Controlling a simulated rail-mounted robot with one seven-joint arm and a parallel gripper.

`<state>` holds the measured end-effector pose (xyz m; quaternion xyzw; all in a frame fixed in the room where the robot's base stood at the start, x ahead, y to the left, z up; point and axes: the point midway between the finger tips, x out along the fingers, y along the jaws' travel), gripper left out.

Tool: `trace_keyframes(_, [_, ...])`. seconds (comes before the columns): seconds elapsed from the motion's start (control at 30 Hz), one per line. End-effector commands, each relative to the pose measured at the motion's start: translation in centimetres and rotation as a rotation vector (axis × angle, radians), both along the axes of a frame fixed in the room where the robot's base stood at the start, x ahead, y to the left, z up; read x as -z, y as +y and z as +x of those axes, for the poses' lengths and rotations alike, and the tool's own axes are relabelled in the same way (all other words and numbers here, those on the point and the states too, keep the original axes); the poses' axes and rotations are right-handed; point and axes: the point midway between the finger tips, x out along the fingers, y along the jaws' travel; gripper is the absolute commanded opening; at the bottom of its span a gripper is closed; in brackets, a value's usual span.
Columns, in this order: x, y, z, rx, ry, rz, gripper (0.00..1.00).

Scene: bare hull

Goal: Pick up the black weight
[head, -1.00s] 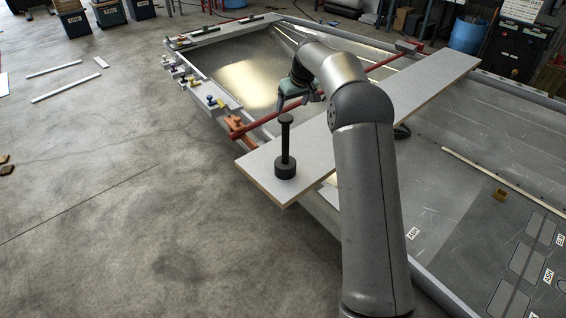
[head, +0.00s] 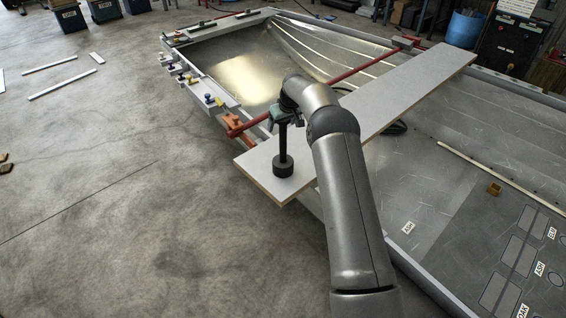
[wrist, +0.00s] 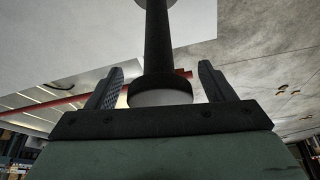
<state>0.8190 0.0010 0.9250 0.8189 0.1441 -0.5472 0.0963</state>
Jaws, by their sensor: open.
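The black weight (head: 283,166) stands upright on the near end of the white plank (head: 350,128). It has a thick round base and a thin stem, and its top end is partly hidden by my gripper in the head view. My gripper (head: 284,118) is at the top of the stem. In the wrist view my gripper (wrist: 161,68) is open, with one finger on each side of the weight's stem (wrist: 158,45). The wide top disc lies close to the palm, between the fingers. I cannot tell whether the fingers touch it.
The plank lies across the metal hull frame. A red bar (head: 365,68) with an orange clamp (head: 237,119) runs beside it. Small coloured pieces (head: 208,99) sit along the left rim. A small brown block (head: 494,189) lies at right.

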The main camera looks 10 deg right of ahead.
Motion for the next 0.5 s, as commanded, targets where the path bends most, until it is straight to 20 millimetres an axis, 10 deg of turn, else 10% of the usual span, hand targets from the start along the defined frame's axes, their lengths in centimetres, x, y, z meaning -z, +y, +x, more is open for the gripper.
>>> trace_keyframes(0.1, [0.0, 0.0, 0.0, 0.0, 0.0, 0.0, 0.76])
trace_keyframes(0.37, [-0.02, 0.0, -0.01, 0.0, 0.0, 0.0, 0.06])
trace_keyframes(0.5, [-0.35, -0.01, 0.1, 0.0, -0.005, 0.0, 0.0])
